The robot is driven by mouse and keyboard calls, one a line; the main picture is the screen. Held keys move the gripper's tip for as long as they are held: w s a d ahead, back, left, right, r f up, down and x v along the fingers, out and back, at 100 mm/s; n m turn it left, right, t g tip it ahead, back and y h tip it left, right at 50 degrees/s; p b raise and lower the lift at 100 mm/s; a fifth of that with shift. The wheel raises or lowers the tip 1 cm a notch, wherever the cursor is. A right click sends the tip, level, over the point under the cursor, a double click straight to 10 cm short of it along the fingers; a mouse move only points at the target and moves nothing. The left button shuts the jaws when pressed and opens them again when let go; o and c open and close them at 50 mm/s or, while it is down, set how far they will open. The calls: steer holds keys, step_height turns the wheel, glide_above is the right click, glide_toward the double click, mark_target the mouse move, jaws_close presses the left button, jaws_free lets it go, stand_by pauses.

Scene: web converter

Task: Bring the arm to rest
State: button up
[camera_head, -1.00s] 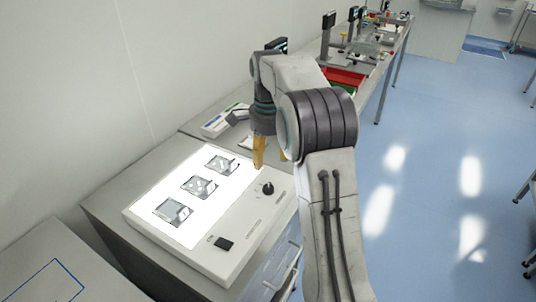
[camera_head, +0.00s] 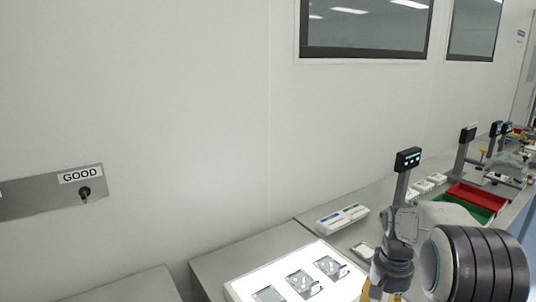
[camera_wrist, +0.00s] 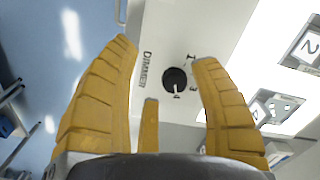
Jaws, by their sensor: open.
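My gripper (camera_wrist: 168,58) is open and empty, its yellow fingers spread apart in the wrist view. It is above the light panel's dimmer side, with the black dimmer knob (camera_wrist: 175,79) showing between the fingers; the height above it is hard to tell. In the head view my arm is at the bottom right, and the yellow fingers (camera_head: 380,292) are cut off by the lower edge. The lit panel (camera_head: 246,286) carries three clear square pieces, and a numbered one (camera_wrist: 306,46) shows at the wrist view's right.
A white device (camera_head: 342,218) lies behind the panel. A display on a post (camera_head: 408,160), a red bin (camera_head: 476,198) and a green bin (camera_head: 466,208) stand farther along the bench. A plate labelled GOOD (camera_head: 80,176) with a dark knob is at the left. Blue floor (camera_wrist: 75,50) is open beside the bench.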

steer(key=s+a+r+n+t, duration=0.1)
steer(key=s+a+r+n, duration=0.1)
steer(key=s, duration=0.6)
steer(key=s+a+r+n+t, duration=0.1)
steer(key=s+a+r+t, duration=0.1)
steer(key=s, duration=0.5)
steer(key=s+a+r+n+t, duration=0.1)
steer(key=s+a+r, duration=0.3)
steer(key=s, duration=0.4)
steer(key=shift+s+a+n, duration=0.3)
steer(key=shift+a+n, duration=0.4)
steer(key=shift+n, duration=0.1)
